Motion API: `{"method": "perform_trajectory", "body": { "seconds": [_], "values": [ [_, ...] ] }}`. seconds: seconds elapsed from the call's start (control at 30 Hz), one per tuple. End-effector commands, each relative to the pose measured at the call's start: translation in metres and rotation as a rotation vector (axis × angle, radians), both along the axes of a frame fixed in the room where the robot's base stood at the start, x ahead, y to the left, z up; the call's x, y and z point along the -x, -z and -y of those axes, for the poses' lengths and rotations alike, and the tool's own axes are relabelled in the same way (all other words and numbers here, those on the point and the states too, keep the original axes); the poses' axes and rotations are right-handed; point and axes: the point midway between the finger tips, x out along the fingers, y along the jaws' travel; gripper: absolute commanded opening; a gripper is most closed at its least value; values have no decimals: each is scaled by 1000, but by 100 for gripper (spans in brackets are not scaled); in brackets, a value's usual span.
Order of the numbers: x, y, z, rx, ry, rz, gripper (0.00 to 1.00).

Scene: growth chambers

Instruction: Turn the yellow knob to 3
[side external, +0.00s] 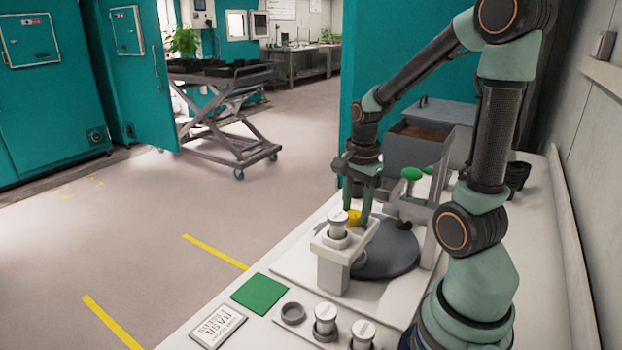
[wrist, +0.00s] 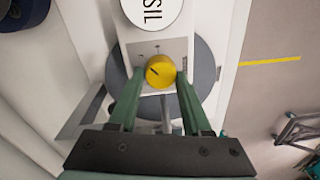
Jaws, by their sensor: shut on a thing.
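The yellow knob (wrist: 160,72) sits on a white housing in the wrist view, with a black pointer line slanting to its upper left. Small dark marks show on the housing above it, too small to read. My gripper (wrist: 160,78) is shut on the knob, one green finger on each side. In the side external view the knob (side external: 354,216) shows low between the fingers of my gripper (side external: 357,207), which points down. The fingers partly hide it.
The white housing (side external: 332,270) carries a white-lidded container (side external: 338,222) close to the fingers. A dark grey disc (side external: 390,253) lies beside it. A green square (side external: 258,293) and a seed card (side external: 218,326) lie in front.

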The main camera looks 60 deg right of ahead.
Motion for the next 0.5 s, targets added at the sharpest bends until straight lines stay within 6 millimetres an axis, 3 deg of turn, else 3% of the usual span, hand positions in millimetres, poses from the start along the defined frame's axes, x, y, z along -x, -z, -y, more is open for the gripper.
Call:
{"method": "perform_trajectory", "body": {
  "seconds": [0.27, 0.3, 0.33, 0.37, 0.5],
  "values": [
    [2, 3, -3, -7, -6, -11, 0],
    [2, 3, -3, -7, -6, -11, 60],
    [2, 3, -3, -7, -6, -11, 72],
    [2, 2, -3, -6, -6, -10, 78],
    [1, 2, -2, -4, -5, -6, 78]
  ]
}}
